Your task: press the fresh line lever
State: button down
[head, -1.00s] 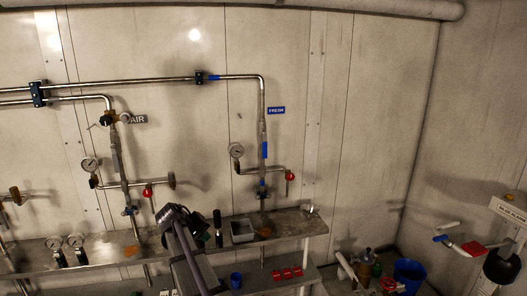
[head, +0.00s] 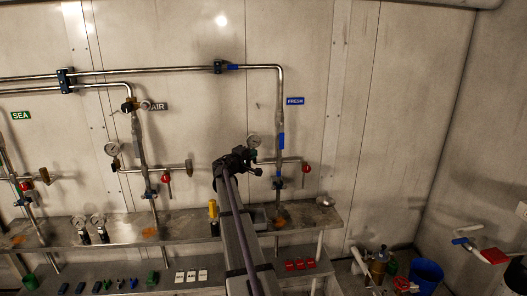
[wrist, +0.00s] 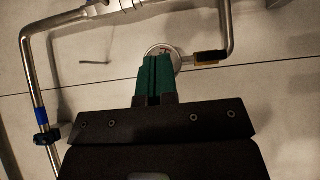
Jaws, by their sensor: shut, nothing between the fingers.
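The fresh line is the steel pipe (head: 279,115) beside the blue FRESH label (head: 295,101) in the head view. A side branch low on it ends in a red-handled lever (head: 306,169) to the right. A round gauge (head: 253,141) sits at the left end of the branch. My gripper (head: 254,160) is just below the gauge, left of the red lever, and hides part of the branch. In the wrist view, my green fingers (wrist: 155,80) are shut and empty, overlapping a round gauge (wrist: 172,53). I cannot tell whether they touch it. The red lever does not show there.
A similar AIR line with a red handle (head: 166,176) stands to the left. A steel shelf (head: 180,226) runs below the pipes, with two gauges on it. A lower shelf holds red and white blocks. A blue bucket (head: 427,273) stands at the lower right.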

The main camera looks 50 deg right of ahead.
aim_at(282, 136)
jog(key=s+d, duration=0.2)
jog(key=d, duration=1)
jog(key=shift+f, duration=0.15)
